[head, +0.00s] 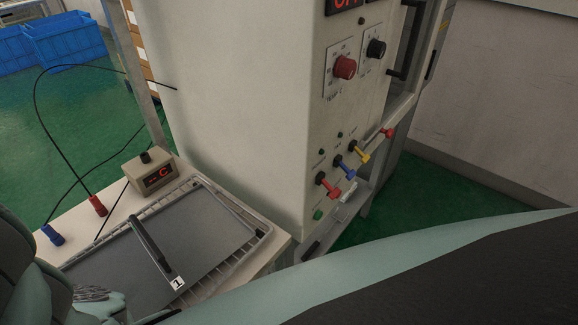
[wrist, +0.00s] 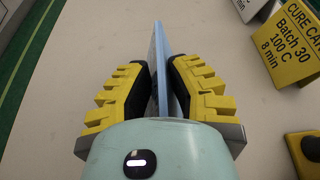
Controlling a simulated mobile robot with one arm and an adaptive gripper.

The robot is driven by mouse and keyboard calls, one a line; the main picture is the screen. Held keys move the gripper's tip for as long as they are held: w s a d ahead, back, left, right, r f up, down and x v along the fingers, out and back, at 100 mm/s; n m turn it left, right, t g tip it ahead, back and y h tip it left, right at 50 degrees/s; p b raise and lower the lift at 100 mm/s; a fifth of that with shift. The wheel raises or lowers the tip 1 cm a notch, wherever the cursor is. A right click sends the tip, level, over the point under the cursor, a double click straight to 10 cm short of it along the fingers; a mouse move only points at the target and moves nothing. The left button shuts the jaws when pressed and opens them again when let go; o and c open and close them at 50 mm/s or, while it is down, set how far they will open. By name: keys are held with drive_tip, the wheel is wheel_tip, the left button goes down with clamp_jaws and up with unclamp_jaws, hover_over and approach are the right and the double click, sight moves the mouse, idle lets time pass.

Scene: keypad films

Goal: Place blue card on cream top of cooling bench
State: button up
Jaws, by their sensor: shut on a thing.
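In the wrist view my gripper (wrist: 166,72) is shut on the thin blue card (wrist: 159,45). The card stands edge-on between the two yellow-backed fingers, and its far end sticks out past the fingertips. Below it lies a broad, plain cream surface (wrist: 85,50), which looks like a bench top. I cannot tell whether the card touches that surface. The head view does not clearly show the card or the gripper; parts of my own arm cover its lower edge.
A yellow sign (wrist: 291,45) reading "Batch 30, 100 C, 8 min" stands at right in the wrist view, near another yellow object (wrist: 306,152). Green floor (wrist: 38,62) shows past the cream edge. The head view shows a control cabinet (head: 235,90) and a wire rack (head: 262,226).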

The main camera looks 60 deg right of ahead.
drive_tip(key=shift+d+f, duration=0.1)
drive_tip(key=o, duration=0.8)
